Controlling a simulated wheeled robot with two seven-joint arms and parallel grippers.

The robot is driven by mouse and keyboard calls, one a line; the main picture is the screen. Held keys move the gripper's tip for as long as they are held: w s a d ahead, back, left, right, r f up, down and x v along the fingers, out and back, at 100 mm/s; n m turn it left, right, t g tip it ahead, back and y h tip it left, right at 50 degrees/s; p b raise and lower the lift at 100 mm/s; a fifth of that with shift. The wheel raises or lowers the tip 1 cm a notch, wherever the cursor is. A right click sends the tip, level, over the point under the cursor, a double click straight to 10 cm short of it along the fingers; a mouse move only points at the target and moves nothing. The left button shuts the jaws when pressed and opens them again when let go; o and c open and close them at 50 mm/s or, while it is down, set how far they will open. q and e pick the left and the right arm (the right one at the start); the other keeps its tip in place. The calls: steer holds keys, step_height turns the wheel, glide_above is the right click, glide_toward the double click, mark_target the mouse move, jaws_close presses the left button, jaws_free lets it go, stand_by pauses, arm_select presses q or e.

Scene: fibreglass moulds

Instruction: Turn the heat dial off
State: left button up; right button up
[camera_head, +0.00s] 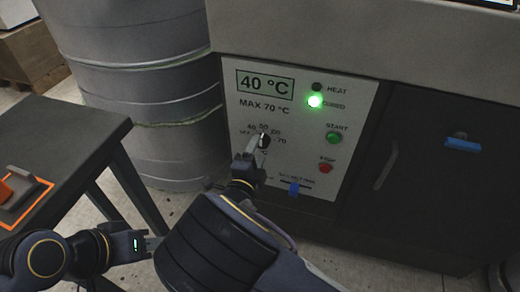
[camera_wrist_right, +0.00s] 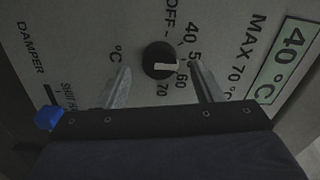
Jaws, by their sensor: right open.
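In the head view the dial (camera_head: 264,141) sits on the white control panel (camera_head: 345,108), partly hidden by my right gripper (camera_head: 256,150). My right gripper in the wrist view (camera_wrist_right: 162,68) is open, with one finger on each side of the dial; contact cannot be told. My left gripper (camera_head: 150,243) is low at the left, away from the panel; its jaw opening is unclear.
The display (camera_head: 265,84) reads 40 °C, and a green lamp (camera_head: 315,101) is lit. A green START button (camera_head: 334,137), a red STOP button (camera_head: 325,168) and a blue damper slider (camera_head: 293,188) are nearby. A drum (camera_head: 150,90) and a dark table (camera_head: 60,135) stand left.

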steer(key=shift+x, duration=1.1)
steer(key=c, duration=1)
